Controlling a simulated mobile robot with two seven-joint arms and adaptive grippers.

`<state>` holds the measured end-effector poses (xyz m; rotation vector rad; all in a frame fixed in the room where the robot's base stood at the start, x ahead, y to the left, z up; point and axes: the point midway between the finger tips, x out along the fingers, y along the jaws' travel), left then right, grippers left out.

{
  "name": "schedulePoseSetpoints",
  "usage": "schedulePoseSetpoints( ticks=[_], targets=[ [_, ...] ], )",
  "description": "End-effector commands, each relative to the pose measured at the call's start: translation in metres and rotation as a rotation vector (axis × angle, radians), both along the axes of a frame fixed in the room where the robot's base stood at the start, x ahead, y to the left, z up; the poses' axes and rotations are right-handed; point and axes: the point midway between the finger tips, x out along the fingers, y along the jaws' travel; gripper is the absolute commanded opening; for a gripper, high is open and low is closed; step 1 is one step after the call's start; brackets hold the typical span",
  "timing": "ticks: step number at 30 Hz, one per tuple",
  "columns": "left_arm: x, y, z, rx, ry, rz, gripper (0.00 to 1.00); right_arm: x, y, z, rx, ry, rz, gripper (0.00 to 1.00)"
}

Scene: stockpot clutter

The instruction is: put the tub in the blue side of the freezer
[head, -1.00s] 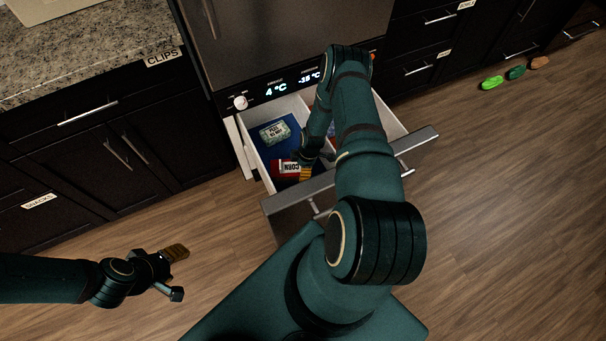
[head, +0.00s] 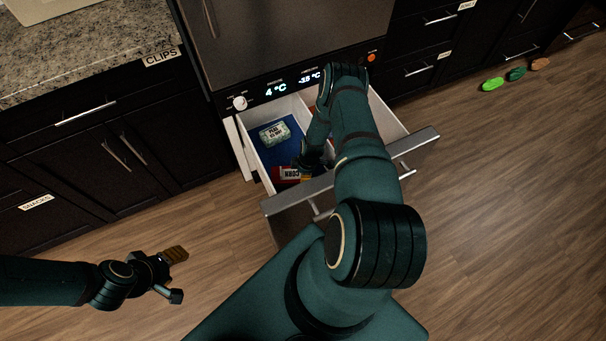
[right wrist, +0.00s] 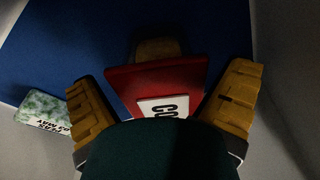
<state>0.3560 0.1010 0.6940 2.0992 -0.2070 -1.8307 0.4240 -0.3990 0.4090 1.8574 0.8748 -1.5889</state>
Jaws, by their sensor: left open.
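A red container with a white label reading "CO…" (right wrist: 160,83), the likely tub, rests on the blue floor (right wrist: 60,45) of the open drawer. In the head view the red container (head: 287,174) lies near the drawer's front on the blue left side, partly covered by my right gripper. In the right wrist view my right gripper (right wrist: 168,90) has its yellow fingers spread on both sides of the container, with narrow gaps. A brownish piece (right wrist: 155,48) shows beyond it; I cannot tell what it is. My left gripper (head: 178,275) is open and empty above the wooden floor.
A green-and-white peas packet (head: 275,132) lies farther back on the blue side. The drawer front with its handle (head: 350,180) stands out over the floor. My right arm hides much of the drawer's right side. A counter (head: 80,50) is at the upper left.

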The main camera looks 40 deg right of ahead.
Motion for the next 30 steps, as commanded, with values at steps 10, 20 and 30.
schedulePoseSetpoints(
  ticks=[10,20,30],
  targets=[
    [-0.001,0.0,0.009,-0.001,0.003,0.0,0.52,-0.001,-0.004,0.028,-0.001,-0.002,0.001,1.0],
    [-0.005,-0.001,0.027,-0.003,0.012,-0.002,0.52,-0.008,-0.012,0.093,-0.001,-0.001,0.0,1.0],
    [-0.006,-0.001,0.032,-0.003,0.015,-0.004,0.52,-0.011,-0.015,0.121,0.0,0.0,0.0,1.0]
  ],
)
